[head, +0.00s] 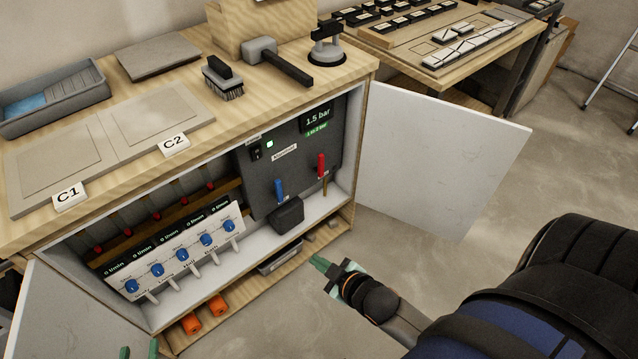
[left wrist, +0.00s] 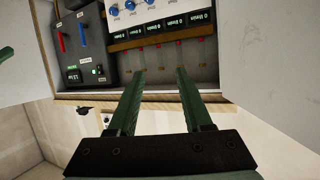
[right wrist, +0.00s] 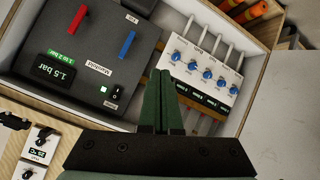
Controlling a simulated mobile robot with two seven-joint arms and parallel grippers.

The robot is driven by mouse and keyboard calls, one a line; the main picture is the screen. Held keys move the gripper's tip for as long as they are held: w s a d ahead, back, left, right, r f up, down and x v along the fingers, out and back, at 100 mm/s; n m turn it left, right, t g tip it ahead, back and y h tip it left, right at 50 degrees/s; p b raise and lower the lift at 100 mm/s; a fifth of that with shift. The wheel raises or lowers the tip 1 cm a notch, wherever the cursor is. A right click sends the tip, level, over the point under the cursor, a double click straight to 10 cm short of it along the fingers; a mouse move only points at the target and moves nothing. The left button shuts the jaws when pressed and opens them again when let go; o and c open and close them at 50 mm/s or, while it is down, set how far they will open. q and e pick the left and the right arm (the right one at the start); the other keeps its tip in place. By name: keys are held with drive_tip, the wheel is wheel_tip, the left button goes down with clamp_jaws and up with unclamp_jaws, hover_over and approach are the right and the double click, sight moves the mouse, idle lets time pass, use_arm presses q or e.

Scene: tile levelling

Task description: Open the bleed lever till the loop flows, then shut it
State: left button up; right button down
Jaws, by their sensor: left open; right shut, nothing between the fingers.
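The dark manifold panel (head: 285,165) inside the open cabinet carries a blue lever (head: 279,190) and a red lever (head: 321,165), both roughly upright. Their small labels are unreadable, so I cannot tell which is the bleed lever. The display (head: 318,119) reads 1.5 bar, and a green light glows on the panel. The flow meters (head: 187,234) read 0 l/min. My right gripper (head: 322,265) is shut and empty in front of the cabinet, apart from both levers. My left gripper (head: 139,350) is open and empty at the bottom edge; its fingers (left wrist: 160,72) show apart in the left wrist view.
The right door (head: 435,160) stands wide open; the left door (head: 65,315) is open too. Blue knobs (head: 157,270) line the white rail. Orange pieces (head: 205,313) lie on the lower shelf. A mallet (head: 275,62), brush and tray stand on top. Floor before the cabinet is clear.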

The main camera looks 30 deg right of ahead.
use_arm(q)
drive_tip(key=s+d+r+m+t+h+b, duration=0.2)
drive_tip(key=r+m+t+h+b, duration=0.2)
drive_tip(key=b, duration=0.7)
drive_tip(key=s+d+r+m+t+h+b, duration=0.2)
drive_tip(key=r+m+t+h+b, duration=0.2)
drive_tip(key=h+b, duration=0.3)
drive_tip(key=r+b, duration=0.1)
drive_tip(key=b, duration=0.4)
drive_tip(key=shift+s+r+m+h, duration=0.3)
drive_tip(key=shift+r+m+h, duration=0.1)
use_arm(e)
drive_tip(key=w+d+f+n+t+h, duration=0.1)
drive_tip(key=w+d+f+n+t, duration=0.2)
drive_tip(key=w+d+n, duration=0.2)
drive_tip(key=w+d+f+n+t+h, duration=0.2)
drive_tip(key=w+d, duration=0.7)
drive_tip(key=w, duration=0.5)
wheel_tip(320, 180, down, 3)
drive_tip(key=n+t, duration=0.1)
drive_tip(key=n, duration=0.2)
drive_tip(key=shift+w+d+r+n, duration=0.2)
drive_tip(key=shift+w+d+n, duration=0.1)
drive_tip(key=shift+d, duration=0.1)
use_arm(q)
drive_tip(key=shift+w, duration=0.1)
